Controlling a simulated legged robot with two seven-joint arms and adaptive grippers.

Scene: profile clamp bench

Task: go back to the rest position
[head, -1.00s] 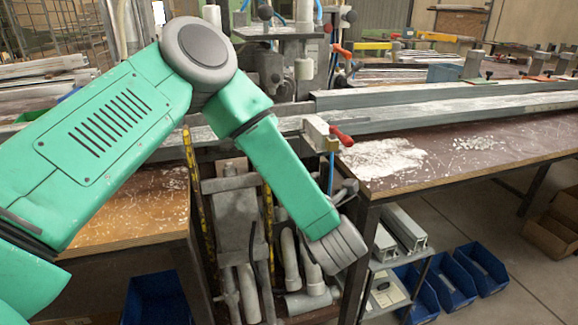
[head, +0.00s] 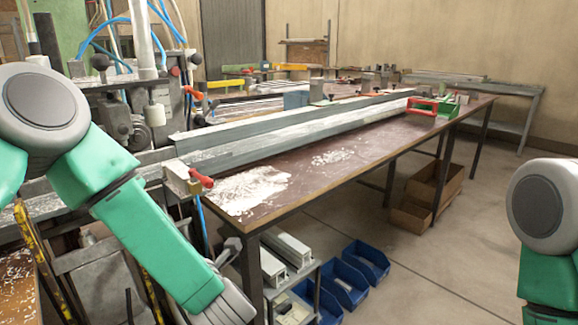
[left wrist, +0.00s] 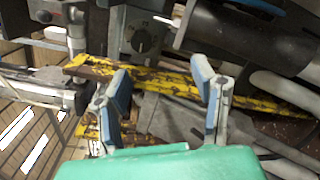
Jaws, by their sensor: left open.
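My left gripper (left wrist: 163,98) is open in the left wrist view, with blue pads on its two fingers and nothing between them. Behind the fingers are a worn yellow bar (left wrist: 150,74) and grey machine parts. I cannot tell how far away these are. In the head view my green left arm comes in from the left and slopes down in front of the clamp machine.
A long workbench (head: 300,191) carries a grey metal profile (head: 290,132) and a clamp with a red handle (head: 200,177). Blue bins (head: 366,262) and cardboard boxes (head: 432,186) sit below it. The floor (head: 440,255) right of the bench is clear.

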